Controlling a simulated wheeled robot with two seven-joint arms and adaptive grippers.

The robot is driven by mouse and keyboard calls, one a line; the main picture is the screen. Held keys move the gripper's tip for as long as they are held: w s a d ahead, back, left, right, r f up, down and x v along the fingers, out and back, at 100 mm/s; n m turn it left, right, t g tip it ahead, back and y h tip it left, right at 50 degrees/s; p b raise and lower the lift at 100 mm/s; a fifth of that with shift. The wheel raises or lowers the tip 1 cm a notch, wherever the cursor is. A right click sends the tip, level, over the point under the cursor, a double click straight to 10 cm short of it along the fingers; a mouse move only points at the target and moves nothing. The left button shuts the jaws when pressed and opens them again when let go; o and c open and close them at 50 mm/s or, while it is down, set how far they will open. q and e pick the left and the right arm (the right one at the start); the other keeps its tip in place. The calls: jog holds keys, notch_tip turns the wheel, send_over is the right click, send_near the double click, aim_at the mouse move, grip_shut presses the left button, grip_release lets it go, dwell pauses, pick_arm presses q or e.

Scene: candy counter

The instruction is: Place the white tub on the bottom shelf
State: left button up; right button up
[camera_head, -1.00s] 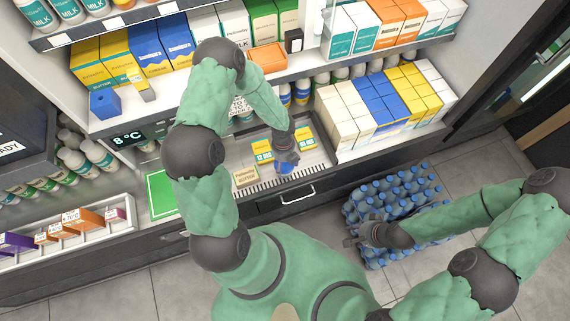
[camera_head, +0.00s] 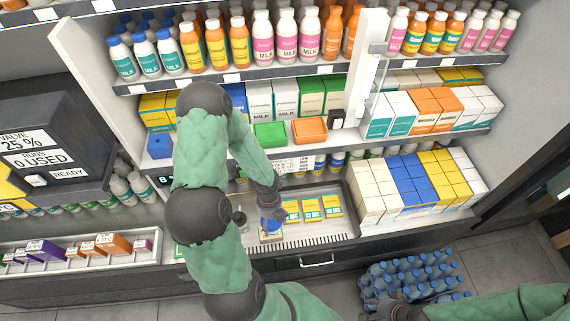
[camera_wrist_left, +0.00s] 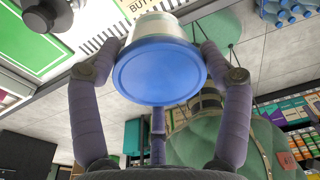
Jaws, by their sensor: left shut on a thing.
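The white tub (camera_wrist_left: 160,25) with a round blue lid (camera_wrist_left: 158,73) is large in the left wrist view, between the fingers of my left gripper (camera_wrist_left: 158,85), which is shut on it. In the head view my left gripper (camera_head: 269,222) is over the left front of the bottom shelf (camera_head: 328,229); only some blue of the tub shows there, and I cannot tell whether it touches the shelf. My right gripper (camera_head: 376,303) is low in the head view beside the water bottles, its fingers too unclear to read.
Yellow labels (camera_head: 311,208) stand in a row on the bottom shelf. White, blue and yellow cartons (camera_head: 410,185) fill its right side. Green (camera_head: 270,134) and orange (camera_head: 310,130) boxes sit on the shelf above. Packed water bottles (camera_head: 415,275) stand on the floor.

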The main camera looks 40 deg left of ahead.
pick_arm(q)
jog(key=w+a+r+n+t+y+p, duration=0.1)
jog(key=a+r+n+p, duration=0.4)
jog(key=r+n, duration=0.6)
jog(key=w+a+r+n+p, duration=0.1)
jog(key=a+r+n+p, duration=0.4)
jog(key=r+n, duration=0.6)
jog(key=w+a+r+n+t+y+p, duration=0.1)
jog(key=a+r+n+p, duration=0.4)
jog(key=r+n, duration=0.55)
jog(key=shift+n, duration=0.55)
jog(key=shift+w+a+f+b, duration=0.2)
jog(key=shift+w+a+f, duration=0.95)
jog(key=shift+a+f, duration=0.8)
jog(key=shift+w+a+f+b, duration=0.15)
jog(key=shift+w+a+f, duration=1.2)
jog(key=shift+a, duration=1.05)
jog(key=shift+w+a+f+b, duration=0.2)
jog(key=shift+w+a+f, duration=0.8)
jog(key=shift+a+f, duration=1.2)
jog(key=shift+f, duration=1.1)
